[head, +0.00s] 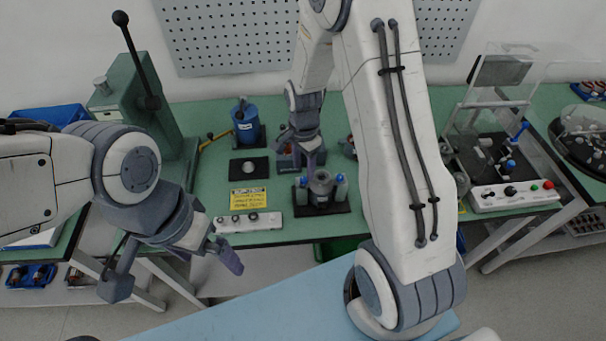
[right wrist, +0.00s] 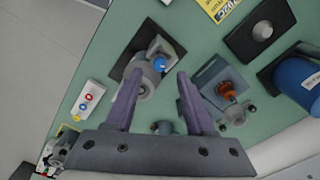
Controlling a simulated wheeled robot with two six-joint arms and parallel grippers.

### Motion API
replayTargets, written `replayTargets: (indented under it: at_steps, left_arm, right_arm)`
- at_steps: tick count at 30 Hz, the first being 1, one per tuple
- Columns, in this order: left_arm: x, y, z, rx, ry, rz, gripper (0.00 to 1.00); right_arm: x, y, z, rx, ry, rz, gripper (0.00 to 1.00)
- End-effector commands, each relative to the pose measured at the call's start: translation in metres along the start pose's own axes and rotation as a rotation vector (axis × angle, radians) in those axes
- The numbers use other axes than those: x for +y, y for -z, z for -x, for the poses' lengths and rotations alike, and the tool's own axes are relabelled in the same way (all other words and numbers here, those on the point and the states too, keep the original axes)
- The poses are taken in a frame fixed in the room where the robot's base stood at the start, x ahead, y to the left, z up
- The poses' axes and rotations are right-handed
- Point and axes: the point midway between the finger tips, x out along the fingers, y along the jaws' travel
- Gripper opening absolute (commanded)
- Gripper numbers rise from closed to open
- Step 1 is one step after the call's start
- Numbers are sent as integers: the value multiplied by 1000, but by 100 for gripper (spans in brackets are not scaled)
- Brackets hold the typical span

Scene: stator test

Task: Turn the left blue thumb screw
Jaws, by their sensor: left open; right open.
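The left blue thumb screw (head: 302,181) stands on the left side of a fixture with a grey cylindrical stator (head: 320,184) on a black base (head: 322,209). A second blue screw (head: 340,178) is on the right side. My right gripper (head: 305,158) is open and empty, fingers pointing down, just behind and above the fixture. In the right wrist view, one blue screw (right wrist: 159,64), seemingly the left one, shows beyond the open fingertips (right wrist: 160,75); the other is not visible there. My left gripper (head: 207,258) is open and empty in front of the table's left part.
A green press (head: 133,120) stands far left. A clear-covered station (head: 508,170) stands right.

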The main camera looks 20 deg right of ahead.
Motion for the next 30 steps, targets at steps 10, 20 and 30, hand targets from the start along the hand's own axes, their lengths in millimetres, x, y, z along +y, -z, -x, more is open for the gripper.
replayTargets:
  at_steps: [10, 20, 30]
  left_arm:
    - [-1, -1, -11, 0, 0, -1, 100]
    - [-1, -1, -11, 0, 0, -1, 100]
    - [-1, -1, -11, 0, 0, -1, 100]
  right_arm:
    - [-1, 0, 58, 1, 3, 0, 55]
    - [0, 0, 66, 0, 0, 0, 55]
    - [0, -5, 68, 0, 2, 26, 55]
